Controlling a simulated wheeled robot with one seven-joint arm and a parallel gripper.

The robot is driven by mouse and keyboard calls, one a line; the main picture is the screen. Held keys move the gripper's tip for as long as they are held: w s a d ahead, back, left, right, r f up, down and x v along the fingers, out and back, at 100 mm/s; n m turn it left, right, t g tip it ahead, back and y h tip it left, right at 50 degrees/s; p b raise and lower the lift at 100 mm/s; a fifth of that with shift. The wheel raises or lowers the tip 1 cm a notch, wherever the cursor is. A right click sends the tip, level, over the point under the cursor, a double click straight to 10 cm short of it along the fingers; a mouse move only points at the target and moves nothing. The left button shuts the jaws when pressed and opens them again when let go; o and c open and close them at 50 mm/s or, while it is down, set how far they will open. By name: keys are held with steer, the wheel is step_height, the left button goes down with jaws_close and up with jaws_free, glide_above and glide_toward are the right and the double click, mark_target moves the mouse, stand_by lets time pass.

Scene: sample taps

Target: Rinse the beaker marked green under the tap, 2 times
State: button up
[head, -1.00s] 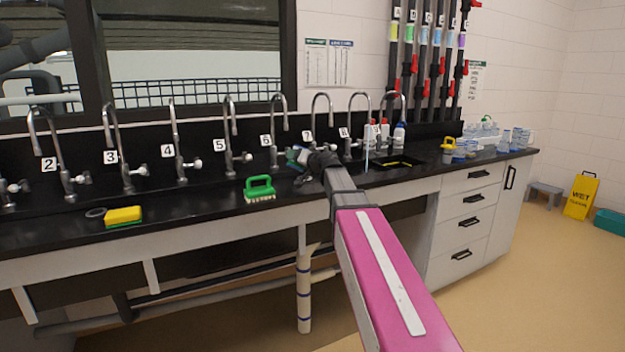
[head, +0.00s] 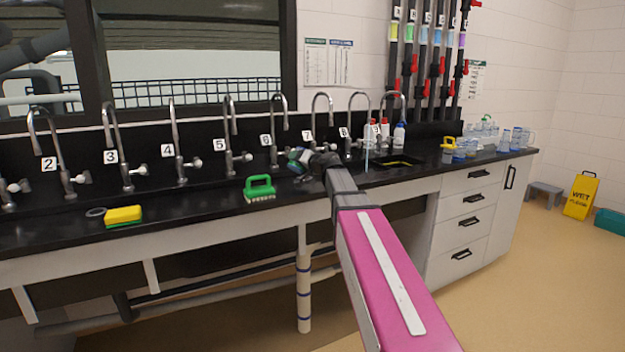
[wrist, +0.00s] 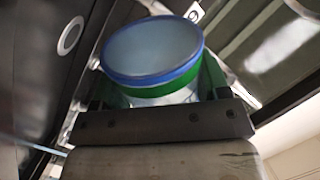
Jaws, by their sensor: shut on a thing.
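My gripper (wrist: 158,100) is shut on the beaker with a green band (wrist: 155,88). In the wrist view the beaker shows a blue rim and a pale, cloudy round face; its contents cannot be told. In the head view the beaker (head: 293,154) is small and partly hidden by my wrist, just in front of taps 6 and 7. My gripper's fingers are hard to make out there. The tap marked 7 (head: 318,110) stands behind my wrist. A pale vertical streak (head: 366,155), perhaps water, hangs below the spout of the tap marked 8 (head: 352,110).
A green brush (head: 260,188) and a yellow sponge (head: 123,215) lie on the black counter's front.

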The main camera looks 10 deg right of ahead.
steer(key=shift+f+m, duration=0.9)
steer(key=shift+f, duration=0.25)
steer(key=shift+d+r+m+g+y, duration=0.1)
steer(key=shift+r+m+g+y, duration=0.25)
steer(key=shift+m, duration=0.25)
stand_by(0.8)
steer(key=shift+w+f+m+g, duration=0.15)
steer(key=shift+f+m+g, duration=0.2)
steer(key=shift+m, duration=0.35)
stand_by(0.7)
steer(key=shift+w+d+f+m+p, duration=0.35)
steer(key=shift+w+d+m, duration=0.1)
steer(key=shift+d+m, duration=0.3)
stand_by(0.6)
steer(key=shift+w+d+r+m+g+y, duration=0.2)
steer(key=shift+r+m+g+y, duration=0.25)
steer(key=shift+m, duration=0.6)
stand_by(1.0)
steer(key=shift+s+a+f+n+p, duration=0.1)
steer(key=shift+s+a+n+p, duration=0.1)
steer(key=shift+n+p, duration=0.1)
steer(key=shift+s+a+n+t+h, duration=0.15)
steer(key=shift+s+a+n+t, duration=0.15)
steer(key=shift+n, duration=0.3)
steer(key=shift+s+a+n+t+h, duration=0.2)
steer(key=shift+a+n, duration=0.1)
steer(key=shift+n, duration=0.3)
steer(key=shift+w, duration=0.1)
